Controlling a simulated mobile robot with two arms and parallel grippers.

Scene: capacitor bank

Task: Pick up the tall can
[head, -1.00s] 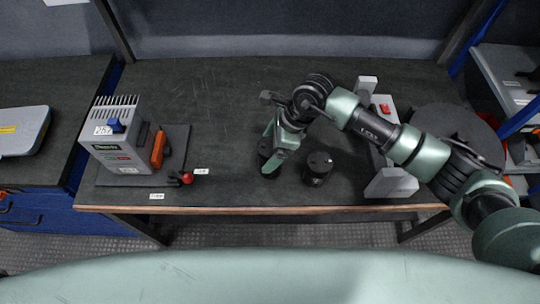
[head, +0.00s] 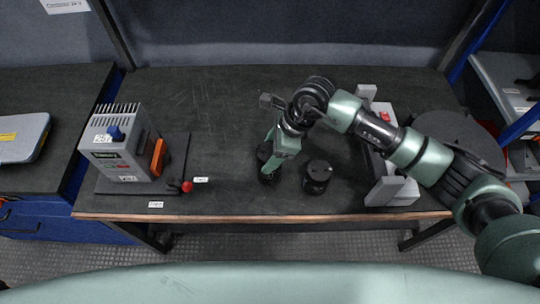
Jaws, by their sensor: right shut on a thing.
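Two dark cans stand close together near the middle of the workbench. My right gripper (head: 269,174) points down at the left dark can (head: 264,153) and is shut on it. The gripper hides much of this can, and I cannot tell whether its base is clear of the bench. The other dark can (head: 318,172) stands upright just to the right, apart from the gripper. From this steep angle I cannot compare their heights well. My left gripper is not in view.
A grey finned unit (head: 118,160) with an orange part and a red-knobbed lever (head: 186,186) stands on a dark plate at the left. A grey frame (head: 392,192) with a red part is at the right, under my right arm. The back middle of the bench is clear.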

